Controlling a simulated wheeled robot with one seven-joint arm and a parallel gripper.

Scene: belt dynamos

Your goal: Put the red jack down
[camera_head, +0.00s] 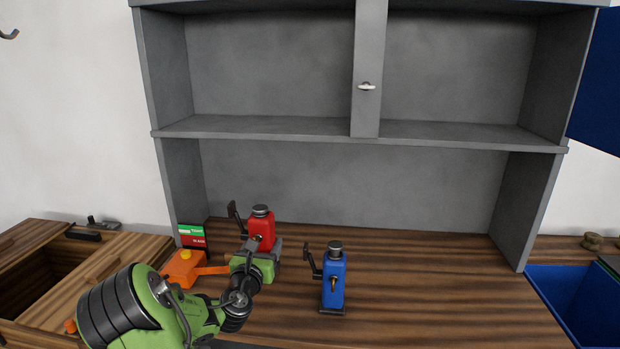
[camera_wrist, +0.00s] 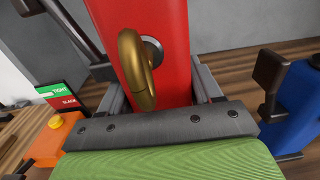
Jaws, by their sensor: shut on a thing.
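The red jack (camera_head: 262,228) stands upright at the back left of the wooden worktop, with a dark crank on its left and a grey cap on top. My gripper (camera_head: 263,256) is shut on the lower part of its body. In the wrist view the red jack (camera_wrist: 150,60) fills the space between my fingers, with a brass hook on its near face. My gripper (camera_wrist: 155,100) has a finger on each side of it. The jack's base is hidden behind my gripper, so I cannot tell whether it touches the worktop.
A blue jack (camera_head: 333,280) stands close on the right; it also shows in the wrist view (camera_wrist: 295,110). An orange device (camera_head: 183,268) and a green-and-red sign (camera_head: 192,236) are on the left. A grey shelf (camera_head: 260,128) overhangs the back. The worktop right of the blue jack is clear.

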